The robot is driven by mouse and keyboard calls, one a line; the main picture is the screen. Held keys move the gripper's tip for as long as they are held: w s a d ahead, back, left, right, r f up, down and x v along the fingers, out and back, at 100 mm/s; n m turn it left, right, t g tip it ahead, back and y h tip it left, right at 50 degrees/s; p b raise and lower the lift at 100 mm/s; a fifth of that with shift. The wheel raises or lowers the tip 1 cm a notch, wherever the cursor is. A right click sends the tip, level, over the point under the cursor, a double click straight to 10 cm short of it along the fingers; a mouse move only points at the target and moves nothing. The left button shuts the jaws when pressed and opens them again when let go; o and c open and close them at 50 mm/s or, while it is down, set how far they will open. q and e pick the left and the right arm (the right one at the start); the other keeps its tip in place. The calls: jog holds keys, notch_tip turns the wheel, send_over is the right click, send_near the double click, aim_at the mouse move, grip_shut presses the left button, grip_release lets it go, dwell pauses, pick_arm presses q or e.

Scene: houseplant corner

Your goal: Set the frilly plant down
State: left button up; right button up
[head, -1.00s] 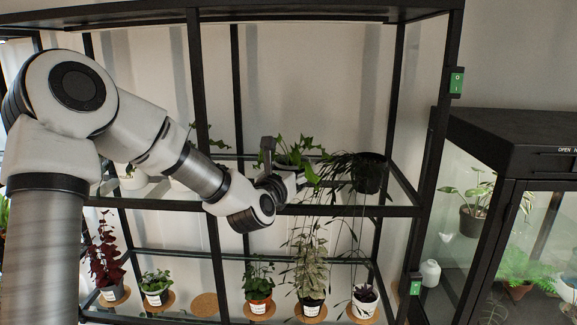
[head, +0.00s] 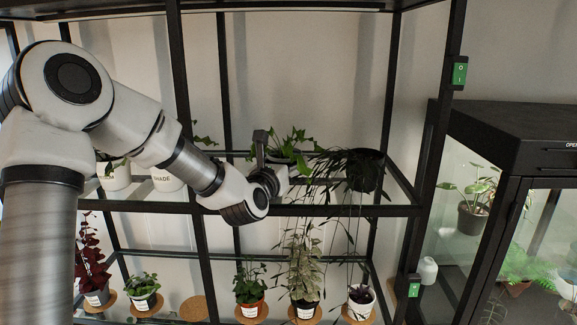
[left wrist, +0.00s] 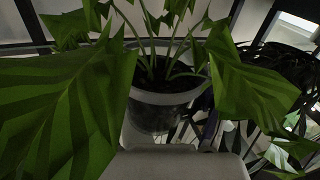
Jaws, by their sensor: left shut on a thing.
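The frilly plant (head: 290,144) has jagged bright green leaves and sits upright in a pale pot, at the level of the upper shelf. My left gripper (head: 268,165) is shut on its pot, reaching in from the left. In the left wrist view the pot (left wrist: 165,110) is close before the gripper, with dark soil and broad leaves on both sides. The pot's underside is hidden, so I cannot tell whether it touches the shelf. My right gripper is not in view.
A trailing plant in a black pot (head: 365,172) hangs just right of the frilly plant. White pots (head: 166,181) stand left on the upper shelf. Below are several potted plants on cork mats and one bare cork mat (head: 194,309). A glass cabinet (head: 500,140) stands right.

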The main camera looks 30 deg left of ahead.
pick_arm(q)
jog(key=shift+w+a+f, duration=0.55)
jog(key=shift+w, duration=0.15)
jog(key=shift+s+d+r, duration=0.15)
jog(key=shift+s+d, duration=0.2)
jog(key=shift+s, duration=0.1)
jog(key=shift+w+a+f+b, duration=0.2)
jog(key=shift+w+f+b, duration=0.1)
jog(key=shift+b, duration=0.1)
jog(key=shift+s, duration=0.1)
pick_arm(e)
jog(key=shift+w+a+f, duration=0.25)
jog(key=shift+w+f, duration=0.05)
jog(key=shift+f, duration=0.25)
pick_arm(q)
jog(key=shift+d, duration=0.1)
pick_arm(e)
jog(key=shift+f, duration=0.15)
